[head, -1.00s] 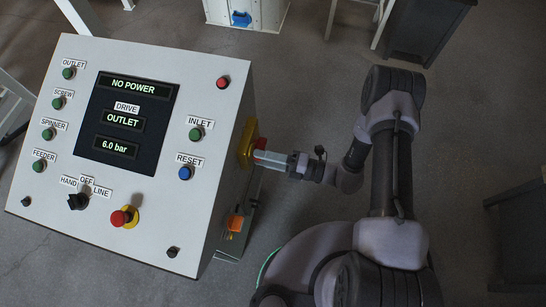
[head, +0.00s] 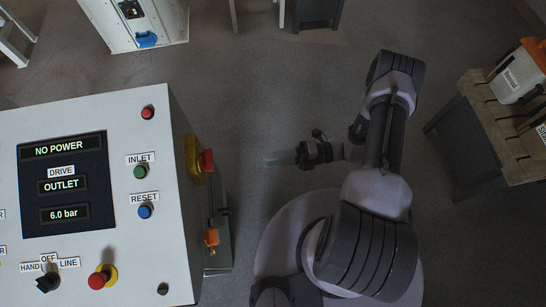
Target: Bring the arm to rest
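My gripper (head: 280,160) is at the end of my arm, in the middle of the head view. It points left toward the side of the control panel, with a clear gap of floor between them. Its pale fingers look slim and blurred, and I cannot tell whether they are open or shut. My arm is bent, with its elbow up at the right of the gripper. The control panel (head: 180,255) stands at the left. Its display (head: 62,186) reads NO POWER, OUTLET and 6.0 bar.
On the panel's right side are a yellow box with a red handle (head: 208,161) and an orange part (head: 211,237). A wooden-topped bench (head: 490,125) with labelled containers stands at the right. A white cabinet (head: 167,25) stands at the back. The floor between is free.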

